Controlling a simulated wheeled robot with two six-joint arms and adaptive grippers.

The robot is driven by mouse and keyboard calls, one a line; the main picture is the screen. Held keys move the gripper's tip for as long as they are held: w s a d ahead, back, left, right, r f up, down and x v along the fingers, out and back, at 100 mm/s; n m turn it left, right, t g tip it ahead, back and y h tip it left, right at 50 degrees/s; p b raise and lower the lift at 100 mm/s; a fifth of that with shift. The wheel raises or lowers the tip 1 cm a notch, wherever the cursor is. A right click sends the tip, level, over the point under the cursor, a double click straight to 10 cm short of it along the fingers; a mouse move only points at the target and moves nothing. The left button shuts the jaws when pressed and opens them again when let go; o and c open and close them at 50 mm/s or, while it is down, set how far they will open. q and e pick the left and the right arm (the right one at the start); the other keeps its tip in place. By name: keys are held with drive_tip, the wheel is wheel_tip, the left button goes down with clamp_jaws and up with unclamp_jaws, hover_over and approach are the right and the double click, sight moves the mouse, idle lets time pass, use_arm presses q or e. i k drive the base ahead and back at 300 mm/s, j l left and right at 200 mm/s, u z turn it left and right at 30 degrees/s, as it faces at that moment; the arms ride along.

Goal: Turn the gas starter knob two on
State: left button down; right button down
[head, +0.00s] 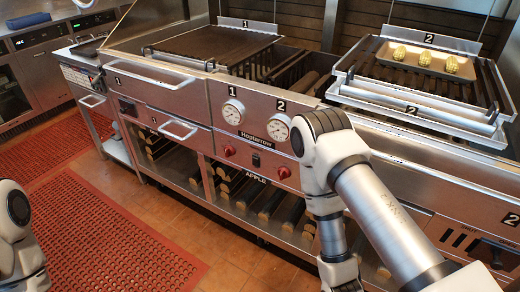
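Two red knobs sit on the front steel panel of the grill in the head view. The left red knob (229,151) is below the gauge marked 1 (233,112). The right red knob (283,172) is below the gauge marked 2 (278,127), just left of my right arm. A small black switch (256,160) sits between the knobs. The knobs are too small to tell how they are turned. My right arm rises in front of the panel and bends back down; its gripper is out of view. Only part of my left arm shows at the lower left, without its gripper.
A tray (429,72) with several corn pieces lies on the right grill grate. The left griddle (205,41) is bare. Drawer handles (178,128) jut from the front. Logs (270,199) fill the lower shelf. Red mats (110,235) cover the floor at left.

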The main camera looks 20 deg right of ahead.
sight(284, 172)
drive_tip(key=j, duration=0.15)
drive_tip(key=j+z, duration=0.15)
drive_tip(key=z, duration=0.25)
drive_tip(key=j+z, duration=0.15)
drive_tip(key=z, duration=0.3)
drive_tip(key=j+z, duration=0.15)
drive_tip(key=z, duration=0.25)
drive_tip(key=j+z, duration=0.1)
drive_tip(key=z, duration=0.3)
